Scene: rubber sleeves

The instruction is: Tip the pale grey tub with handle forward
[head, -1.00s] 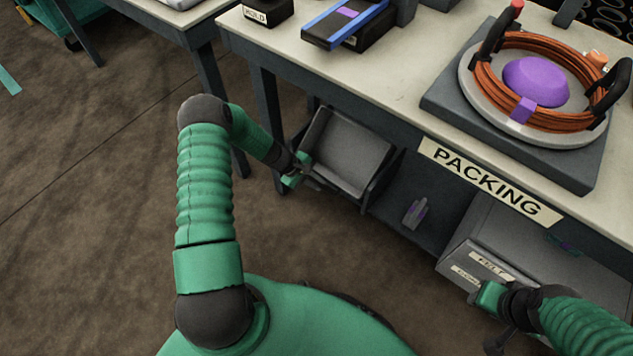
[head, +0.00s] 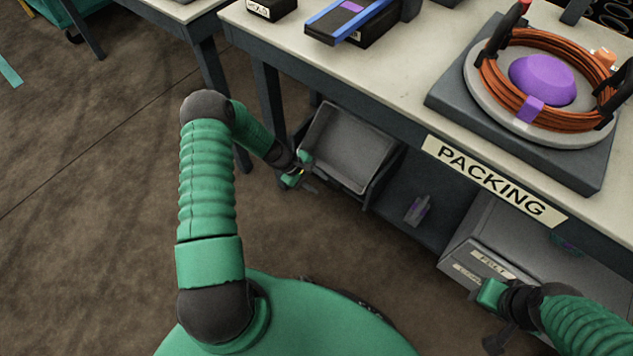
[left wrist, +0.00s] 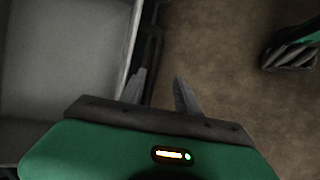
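The pale grey tub (head: 349,146) sits under the packing table, its open side toward my view. Its interior looks empty. In the left wrist view the tub (left wrist: 62,60) fills the left side, with its pale rim along the near edge and a dark bar beside it. I cannot tell whether that bar is the handle. My left gripper (head: 309,182) is at the tub's lower left corner. Its two fingers (left wrist: 160,90) are apart, with floor showing between them. The left finger overlaps the dark bar; contact is unclear. My right gripper (head: 496,342) is low at the right, its fingers unclear.
The table (head: 400,95) with its PACKING sign (head: 494,181) overhangs the tub. A grey labelled box (head: 490,262) stands on the lower shelf near my right arm. Orange cable (head: 497,92) rests on top.

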